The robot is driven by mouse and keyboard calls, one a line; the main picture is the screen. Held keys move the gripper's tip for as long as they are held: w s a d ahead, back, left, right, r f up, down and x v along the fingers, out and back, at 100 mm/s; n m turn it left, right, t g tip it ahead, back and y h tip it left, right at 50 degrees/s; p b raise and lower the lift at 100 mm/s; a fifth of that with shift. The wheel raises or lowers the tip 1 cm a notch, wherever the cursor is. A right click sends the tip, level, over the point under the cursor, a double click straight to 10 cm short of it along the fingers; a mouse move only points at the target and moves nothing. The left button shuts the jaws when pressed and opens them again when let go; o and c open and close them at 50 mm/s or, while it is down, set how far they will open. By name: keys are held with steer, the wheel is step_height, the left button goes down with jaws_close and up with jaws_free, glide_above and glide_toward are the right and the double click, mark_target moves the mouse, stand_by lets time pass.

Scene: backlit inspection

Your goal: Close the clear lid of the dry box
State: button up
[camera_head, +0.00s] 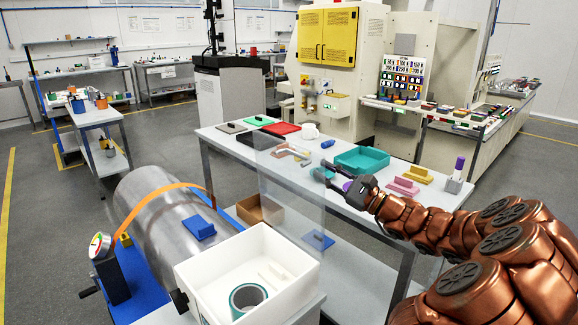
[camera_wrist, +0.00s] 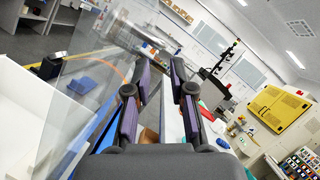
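The dry box is an open white box (camera_head: 190,272) at the lower middle of the head view. Its clear lid (camera_head: 292,205) stands raised, nearly upright, along the far side of the box. A teal ring and a pale block lie inside. In the wrist view the lid (camera_wrist: 80,75) is a see-through panel left of my fingers, and a white wall of the box (camera_wrist: 22,115) shows at far left. My gripper (camera_head: 325,178) is beside the lid's right side, above the table. Its fingers (camera_wrist: 161,75) are apart with nothing held between them. Contact with the lid cannot be told.
A metal cylinder (camera_head: 150,205) with an orange strap and a gauge (camera_head: 100,245) stands left of the box.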

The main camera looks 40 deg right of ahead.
mark_target(301, 156)
steer(key=shift+p+x, duration=0.6)
steer(key=shift+x, duration=3.3)
steer(key=shift+r, duration=0.1)
jaws_close()
